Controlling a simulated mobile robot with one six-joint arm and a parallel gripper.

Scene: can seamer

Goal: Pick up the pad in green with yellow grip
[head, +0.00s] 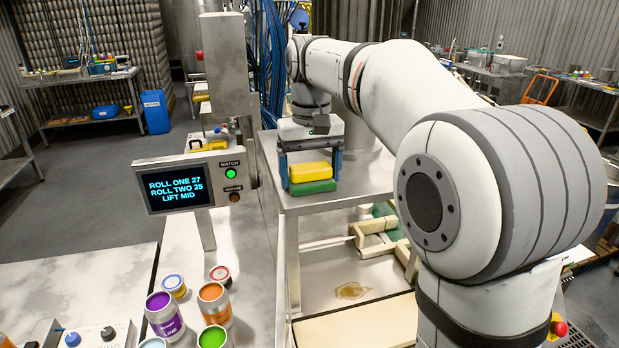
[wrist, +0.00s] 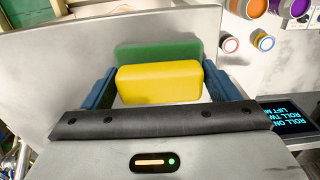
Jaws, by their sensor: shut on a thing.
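The green pad (head: 313,187) with a yellow grip (head: 310,171) is at the near left part of a steel table. In the wrist view, the yellow grip (wrist: 159,82) sits between my blue fingers, with the green pad (wrist: 158,52) beyond it. My gripper (head: 311,168) points down and is shut on the yellow grip, one finger on each side. The pad's underside is hidden, so I cannot tell whether it touches the steel top.
The steel table (head: 345,183) has bare room around the pad. A screen (head: 180,187) reading "ROLL ONE 27, ROLL TWO 25, LIFT MID" stands to the left. Several open paint cans, including a purple one (head: 165,318), stand at the front. Cream frames (head: 375,240) lie lower right.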

